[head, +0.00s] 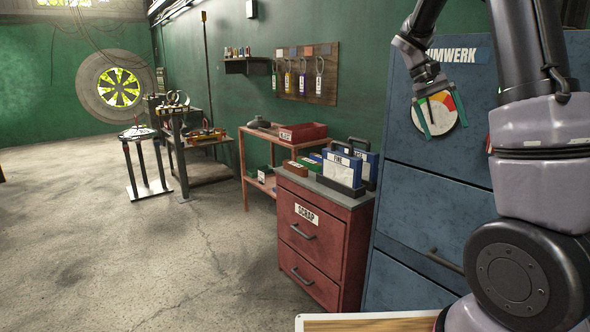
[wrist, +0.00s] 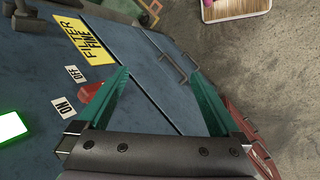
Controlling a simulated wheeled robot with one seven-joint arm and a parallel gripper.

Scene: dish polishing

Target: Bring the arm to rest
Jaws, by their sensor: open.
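My gripper (head: 440,120) is raised in front of the tall blue cabinet (head: 430,200) in the head view. Its two teal fingers are spread, with a round gauge (head: 438,112) with coloured sectors behind them. The wrist view also shows my gripper (wrist: 160,72) open, with nothing between the fingers. Beyond it there is the blue cabinet face (wrist: 150,75). My arm comes down from the upper right and covers part of the cabinet.
A yellow FILTER FINE label (wrist: 83,40), a red switch (wrist: 97,100) and a lit green panel (wrist: 12,127) are near the fingers. A red SCRAP cabinet (head: 318,240) with cases on top stands to the left.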

